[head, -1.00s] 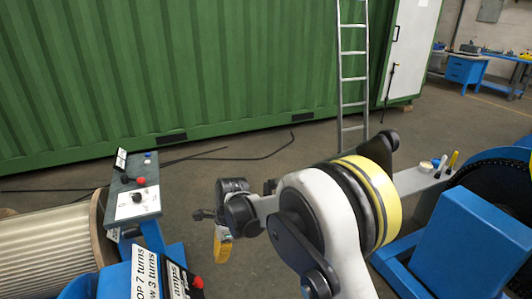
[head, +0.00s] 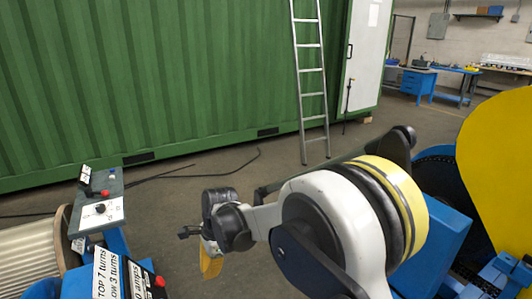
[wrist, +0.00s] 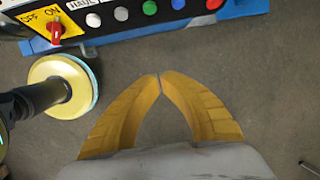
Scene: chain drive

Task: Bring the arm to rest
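My arm (head: 322,220) is folded in front of me in the head view, with its white and black joint and yellow band near the middle. My gripper (head: 210,262) hangs down at its left end, partly hidden behind the wrist. In the wrist view my gripper (wrist: 159,75) has its two yellow fingers together at the tips. Nothing shows between them, and bare floor lies behind them.
A button panel (wrist: 215,12) with a red on/off switch (wrist: 56,32) and a round cream disc (wrist: 62,86) lie beyond the fingers. A control desk (head: 100,205) stands left, a large yellow guard (head: 495,180) right. A ladder (head: 311,85) leans on the green container (head: 150,80).

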